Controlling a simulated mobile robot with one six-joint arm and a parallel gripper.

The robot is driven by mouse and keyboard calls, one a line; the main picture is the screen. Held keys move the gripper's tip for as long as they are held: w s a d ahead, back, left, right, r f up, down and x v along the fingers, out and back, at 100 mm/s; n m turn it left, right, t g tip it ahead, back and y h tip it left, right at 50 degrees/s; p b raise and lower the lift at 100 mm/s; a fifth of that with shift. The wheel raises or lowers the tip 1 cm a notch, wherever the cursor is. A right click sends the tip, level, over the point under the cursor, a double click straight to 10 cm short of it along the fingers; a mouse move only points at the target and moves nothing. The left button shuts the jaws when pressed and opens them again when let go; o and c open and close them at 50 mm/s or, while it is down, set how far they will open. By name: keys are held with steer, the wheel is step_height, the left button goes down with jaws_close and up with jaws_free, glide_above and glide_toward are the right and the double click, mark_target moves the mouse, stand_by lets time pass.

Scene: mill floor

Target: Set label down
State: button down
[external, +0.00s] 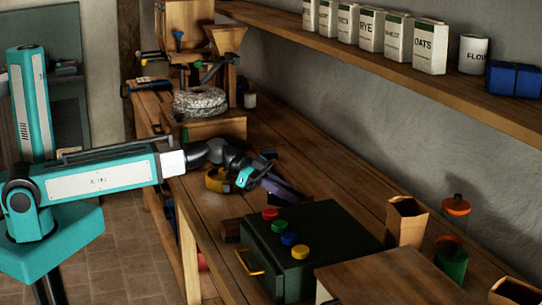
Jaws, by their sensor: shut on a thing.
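My gripper (266,178) is over the workbench, at the end of my teal and white arm, just behind the dark green box. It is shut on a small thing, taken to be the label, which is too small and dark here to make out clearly. A dark purple, long shape (287,191) shows at the gripper's far end; I cannot tell if it is a finger or the held thing.
The dark green box (335,235) has several coloured knobs on top and a yellow handle. The wooden mill (190,60) stands at the back. Bags (430,47) line the shelf above. Bare bench (300,150) lies beyond the gripper.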

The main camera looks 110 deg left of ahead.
mark_target(272, 204)
steer(key=shift+f+p, duration=0.35)
steer(key=shift+f, duration=1.4)
steer(key=shift+f+b, duration=0.2)
steer(key=shift+b, duration=0.1)
steer(key=c, duration=1.8)
jaws_free()
steer(key=shift+r, duration=0.1)
steer(key=shift+r+p, duration=0.25)
steer(key=shift+p, duration=0.2)
steer(key=b+v, duration=0.1)
steer(key=v, duration=0.5)
steer(key=shift+s+f+b, duration=0.15)
steer(key=shift+b, duration=0.9)
steer(key=shift+s+b, duration=0.1)
steer(key=shift+b, duration=0.2)
